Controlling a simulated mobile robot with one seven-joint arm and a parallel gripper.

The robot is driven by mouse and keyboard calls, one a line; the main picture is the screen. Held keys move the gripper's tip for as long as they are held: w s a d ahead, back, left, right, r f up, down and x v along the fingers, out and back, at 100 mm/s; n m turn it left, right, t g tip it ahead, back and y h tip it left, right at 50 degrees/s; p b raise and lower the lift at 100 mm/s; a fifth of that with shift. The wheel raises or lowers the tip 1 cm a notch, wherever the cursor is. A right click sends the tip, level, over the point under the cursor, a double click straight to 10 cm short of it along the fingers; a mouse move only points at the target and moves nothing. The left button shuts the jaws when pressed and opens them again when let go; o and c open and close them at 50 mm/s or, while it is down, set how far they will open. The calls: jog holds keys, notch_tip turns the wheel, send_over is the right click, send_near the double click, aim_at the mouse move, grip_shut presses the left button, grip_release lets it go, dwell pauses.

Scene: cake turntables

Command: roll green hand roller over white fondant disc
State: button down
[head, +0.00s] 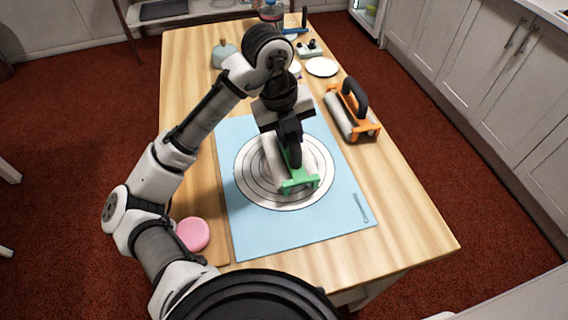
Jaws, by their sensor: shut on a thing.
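My gripper (293,158) is shut on the green hand roller (300,184), whose handle is mostly hidden behind the fingers. The roller has a green frame and a pale cylinder (273,160) on its left side. It is low over a white disc (249,182) with dark concentric rings, near the disc's middle. I cannot tell whether the cylinder touches the surface, or whether the rings are on the fondant or printed on the mat. The disc lies on a light blue mat (247,238).
An orange roller with a black handle (352,110) stands right of the mat. A pink disc (193,234) lies on a board at the left. The table's right front is clear.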

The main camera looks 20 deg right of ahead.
jog(key=shift+f, duration=0.2)
jog(key=shift+a, duration=0.6)
dwell(0.4)
jog(key=shift+a, duration=0.6)
jog(key=shift+d, duration=0.1)
jog(key=shift+d, duration=0.65)
